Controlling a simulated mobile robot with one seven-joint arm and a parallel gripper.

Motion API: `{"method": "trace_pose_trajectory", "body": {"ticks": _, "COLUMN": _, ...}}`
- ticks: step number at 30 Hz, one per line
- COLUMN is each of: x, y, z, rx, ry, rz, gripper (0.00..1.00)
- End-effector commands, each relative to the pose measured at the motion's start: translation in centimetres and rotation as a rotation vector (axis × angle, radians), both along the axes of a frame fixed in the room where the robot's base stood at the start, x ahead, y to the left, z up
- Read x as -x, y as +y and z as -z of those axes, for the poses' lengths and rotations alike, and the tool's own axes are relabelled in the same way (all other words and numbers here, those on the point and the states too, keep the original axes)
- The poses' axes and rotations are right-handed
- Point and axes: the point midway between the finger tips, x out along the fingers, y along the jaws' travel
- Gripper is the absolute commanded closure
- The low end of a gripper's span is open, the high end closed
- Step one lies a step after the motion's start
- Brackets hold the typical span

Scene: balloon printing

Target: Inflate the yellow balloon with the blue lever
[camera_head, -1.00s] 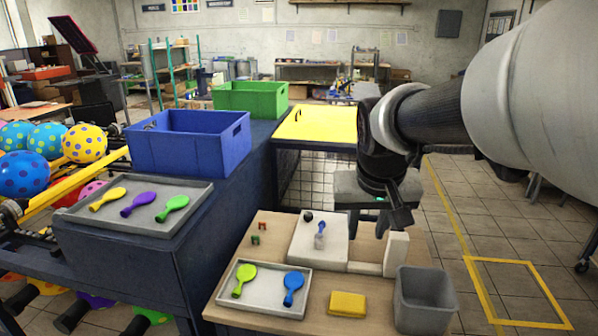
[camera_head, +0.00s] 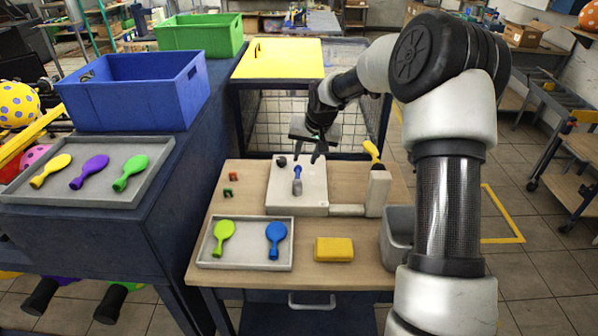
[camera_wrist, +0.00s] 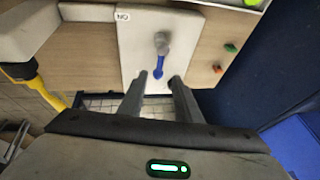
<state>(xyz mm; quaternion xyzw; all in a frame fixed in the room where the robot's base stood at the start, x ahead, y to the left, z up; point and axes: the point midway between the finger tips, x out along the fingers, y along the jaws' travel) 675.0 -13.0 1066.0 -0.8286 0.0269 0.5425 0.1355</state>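The blue lever (camera_head: 297,173) stands on the white panel of the inflating station (camera_head: 312,202); it also shows in the wrist view (camera_wrist: 158,70). A yellow balloon (camera_head: 372,150) sits at the top of the white post (camera_head: 377,193) on the right; part of it shows at the left of the wrist view (camera_wrist: 47,92). My gripper (camera_head: 317,157) is open and empty, just beyond the lever. In the wrist view its fingertips (camera_wrist: 160,76) are apart, with the lever's blue end between them in the picture. I cannot tell whether they touch it.
A tray (camera_head: 207,258) with green and blue balloons and a yellow block (camera_head: 334,249) lie in front of the panel. A grey bin (camera_head: 396,238) stands right. Another tray (camera_head: 20,196) holds yellow, purple and green balloons. Two small switches (camera_head: 230,191) are left of the panel.

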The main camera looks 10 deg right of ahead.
Motion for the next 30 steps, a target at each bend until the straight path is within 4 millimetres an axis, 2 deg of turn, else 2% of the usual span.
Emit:
{"method": "trace_pose_trajectory", "body": {"ticks": 3, "x": -1.1, "y": 0.4, "z": 2.5, "rx": -0.002, "ry": 0.004, "rz": -0.001, "gripper": 0.69}}
{"method": "trace_pose_trajectory", "body": {"ticks": 9, "x": -2.8, "y": 0.8, "z": 6.2, "rx": -0.001, "ry": 0.002, "rz": -0.001, "gripper": 0.69}}
{"method": "trace_pose_trajectory", "body": {"ticks": 15, "x": -4.0, "y": 1.1, "z": 8.8, "rx": -0.001, "ry": 0.000, "rz": 0.000, "gripper": 0.69}}
{"method": "trace_pose_trajectory", "body": {"ticks": 21, "x": -4.4, "y": 1.2, "z": 9.7, "rx": -0.001, "ry": 0.000, "rz": 0.000, "gripper": 0.69}}
{"method": "trace_pose_trajectory", "body": {"ticks": 28, "x": -4.4, "y": 1.2, "z": 9.7, "rx": -0.001, "ry": -0.001, "rz": 0.000, "gripper": 0.69}}
{"method": "trace_pose_trajectory", "body": {"ticks": 30, "x": -4.4, "y": 1.2, "z": 9.7, "rx": -0.001, "ry": -0.001, "rz": 0.000, "gripper": 0.79}}
